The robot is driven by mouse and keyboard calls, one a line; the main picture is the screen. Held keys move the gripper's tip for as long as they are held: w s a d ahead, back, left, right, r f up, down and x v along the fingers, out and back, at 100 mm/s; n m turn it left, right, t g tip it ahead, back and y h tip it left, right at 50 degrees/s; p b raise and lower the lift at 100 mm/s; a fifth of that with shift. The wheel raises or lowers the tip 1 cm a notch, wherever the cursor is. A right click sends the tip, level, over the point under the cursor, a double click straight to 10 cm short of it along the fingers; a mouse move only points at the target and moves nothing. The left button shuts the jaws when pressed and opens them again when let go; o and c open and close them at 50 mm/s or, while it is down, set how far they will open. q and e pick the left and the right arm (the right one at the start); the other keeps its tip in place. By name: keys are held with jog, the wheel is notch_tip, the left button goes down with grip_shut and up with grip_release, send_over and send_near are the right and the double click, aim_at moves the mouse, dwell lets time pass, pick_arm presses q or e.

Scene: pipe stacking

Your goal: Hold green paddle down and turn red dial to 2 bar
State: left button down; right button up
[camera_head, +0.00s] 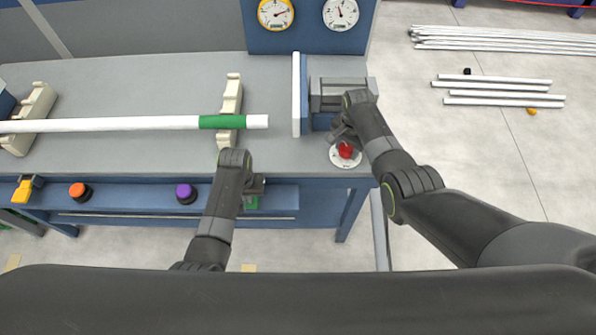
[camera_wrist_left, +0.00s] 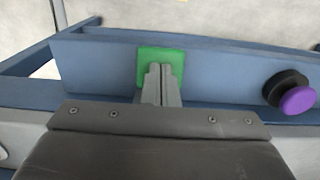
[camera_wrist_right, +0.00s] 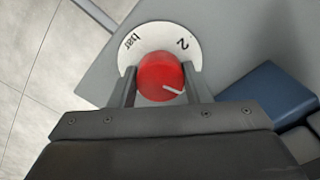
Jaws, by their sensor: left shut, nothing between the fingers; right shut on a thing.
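The green paddle (camera_wrist_left: 150,60) is on the blue front rail of the bench. My left gripper (camera_wrist_left: 162,85) is shut, with its fingertips in front of the paddle and seemingly against it; the paddle is mostly hidden in the head view (camera_head: 251,202). The red dial (camera_wrist_right: 161,78) sits on a round white scale plate (camera_wrist_right: 190,38) marked "2" and "bar"; it also shows in the head view (camera_head: 345,151). My right gripper (camera_wrist_right: 160,95) is shut on the dial, one finger on each side. The dial's white pointer line points toward the lower right in the right wrist view.
A white pipe (camera_head: 120,125) with a green band rests on cream cradles (camera_head: 231,95). A white plate (camera_head: 298,95) and grey clamp (camera_head: 335,88) stand beside the dial. Purple (camera_head: 186,193) and orange (camera_head: 79,190) buttons are on the front rail. Two gauges (camera_head: 341,13) stand behind.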

jog(key=shift+w+d+r+n, duration=0.1)
jog(key=shift+w+n, duration=0.05)
jog(key=shift+n, duration=0.25)
jog(key=shift+n, duration=1.7)
jog(key=shift+w, duration=0.1)
jog(key=shift+r, duration=0.1)
